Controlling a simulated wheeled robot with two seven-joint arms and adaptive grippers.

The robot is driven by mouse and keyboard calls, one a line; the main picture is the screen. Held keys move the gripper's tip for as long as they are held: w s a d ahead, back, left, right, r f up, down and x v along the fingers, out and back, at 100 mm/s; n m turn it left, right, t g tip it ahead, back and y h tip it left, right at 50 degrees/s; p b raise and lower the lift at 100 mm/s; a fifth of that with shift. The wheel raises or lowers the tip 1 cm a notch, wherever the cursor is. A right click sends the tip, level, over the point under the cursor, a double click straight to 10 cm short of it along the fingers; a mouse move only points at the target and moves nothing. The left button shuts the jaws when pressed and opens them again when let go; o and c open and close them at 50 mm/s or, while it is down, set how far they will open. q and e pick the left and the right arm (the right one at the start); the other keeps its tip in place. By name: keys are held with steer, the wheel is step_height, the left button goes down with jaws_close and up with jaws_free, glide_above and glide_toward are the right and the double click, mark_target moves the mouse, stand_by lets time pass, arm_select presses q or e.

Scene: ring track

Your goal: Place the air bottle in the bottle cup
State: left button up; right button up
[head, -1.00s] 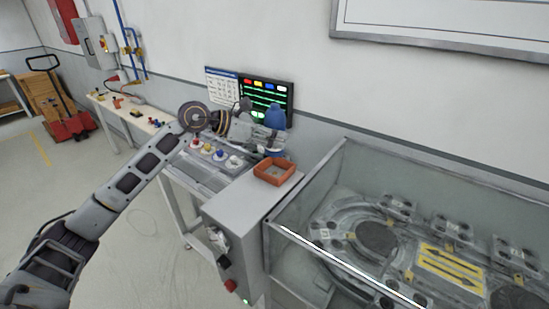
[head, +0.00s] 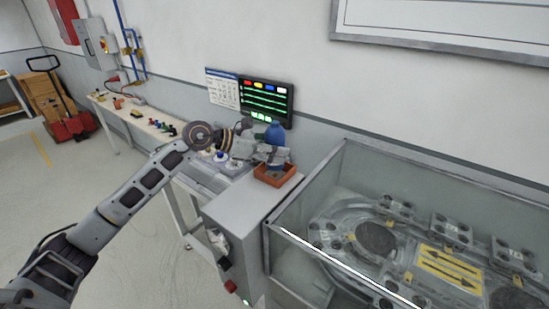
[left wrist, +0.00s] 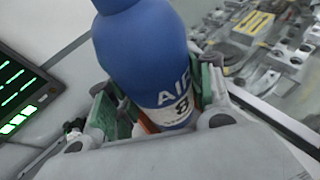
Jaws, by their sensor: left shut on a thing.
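The air bottle (head: 274,132) is blue with a rounded top and stands about upright above the orange open box. In the left wrist view the bottle (left wrist: 145,50) shows a white label reading "AIR" and "8". My left gripper (head: 272,154) is shut on it, its green-padded fingers on either side. The orange box (head: 273,180), which may be the bottle cup, sits on the grey cabinet; the gripper hides its back part. The bottle's lower end is hidden, so I cannot tell whether it touches the box. My right gripper is not in view.
A grey cabinet (head: 236,206) bears the box. To its right is a glass-walled enclosure (head: 310,190) with a ring track. A monitor (head: 266,98) stands behind the bottle, against the wall. A narrow bench with small parts (head: 135,113) runs to the left.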

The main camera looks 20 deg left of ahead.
arm_select(q)
steer(key=shift+f, duration=1.55)
steer(key=shift+f, duration=0.15)
steer(key=o, duration=1.3)
steer(key=shift+o, duration=0.2)
steer(key=shift+p, duration=0.3)
